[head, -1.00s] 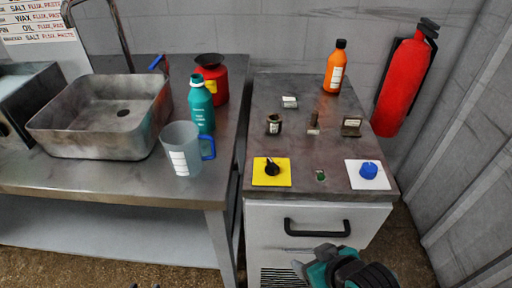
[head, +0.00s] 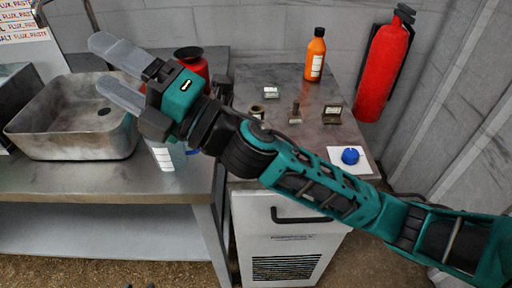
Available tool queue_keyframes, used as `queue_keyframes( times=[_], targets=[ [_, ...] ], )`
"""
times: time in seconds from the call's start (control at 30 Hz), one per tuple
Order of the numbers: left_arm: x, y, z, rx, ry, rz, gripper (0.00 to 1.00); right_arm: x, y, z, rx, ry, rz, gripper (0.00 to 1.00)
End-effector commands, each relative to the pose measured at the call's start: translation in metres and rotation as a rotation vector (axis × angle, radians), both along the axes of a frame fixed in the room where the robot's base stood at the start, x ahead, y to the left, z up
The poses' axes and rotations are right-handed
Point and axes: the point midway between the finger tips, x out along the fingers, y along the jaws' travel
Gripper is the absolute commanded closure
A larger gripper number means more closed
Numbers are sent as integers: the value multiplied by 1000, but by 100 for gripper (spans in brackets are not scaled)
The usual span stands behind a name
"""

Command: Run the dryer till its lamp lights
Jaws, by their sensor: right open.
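A grey cabinet (head: 245,210) with a black handle (head: 290,218) and a slotted vent (head: 287,267) stands right of the sink bench; I cannot tell whether it is the dryer. A blue knob (head: 350,155) sits on a white plate (head: 365,166) on its top. My right arm hides the yellow plate with the black knob and the small green part between the plates. No lit lamp shows. My right gripper (head: 101,62) is open and empty over the sink bench, fingers pointing left. My left gripper is out of view.
The bench holds a metal sink (head: 75,145), a red can (head: 192,62) and a partly hidden pitcher (head: 163,156). An orange bottle (head: 315,57) and several small items stand on the cabinet top. A red extinguisher (head: 383,70) hangs at the back right.

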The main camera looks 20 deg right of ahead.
Motion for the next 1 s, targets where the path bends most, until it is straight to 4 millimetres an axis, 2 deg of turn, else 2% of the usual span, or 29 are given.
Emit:
queue_keyframes(
  times=[0.03,0.07,0.17,0.2,0.27,0.37,0.47,0.53,0.63,0.7,0.8,0.9,1.0],
  targets=[
    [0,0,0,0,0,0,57,-13,18,5,-95,-149,68,32],
    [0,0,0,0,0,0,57,-21,27,4,-151,-233,109,32],
    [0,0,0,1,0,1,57,-46,51,-10,-350,-500,247,32],
    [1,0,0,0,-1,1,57,-53,56,-20,-433,-602,302,32],
    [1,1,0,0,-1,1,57,-61,59,-39,-566,-747,388,32],
    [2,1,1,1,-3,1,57,-62,49,-76,-803,-963,535,32],
    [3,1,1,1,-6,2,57,-46,20,-112,-1058,-1135,688,32],
    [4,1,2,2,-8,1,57,-28,-11,-131,-1246,-1224,799,32],
    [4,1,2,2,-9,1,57,3,-67,-146,-1513,-1290,958,32],
    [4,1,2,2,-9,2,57,23,-105,-145,-1677,-1297,1058,32],
    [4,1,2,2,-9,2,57,44,-153,-137,-1859,-1266,1172,32],
    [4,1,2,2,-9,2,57,55,-184,-128,-1968,-1228,1245,32],
    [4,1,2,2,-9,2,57,59,-198,-125,-2015,-1205,1281,32]
  ],
)
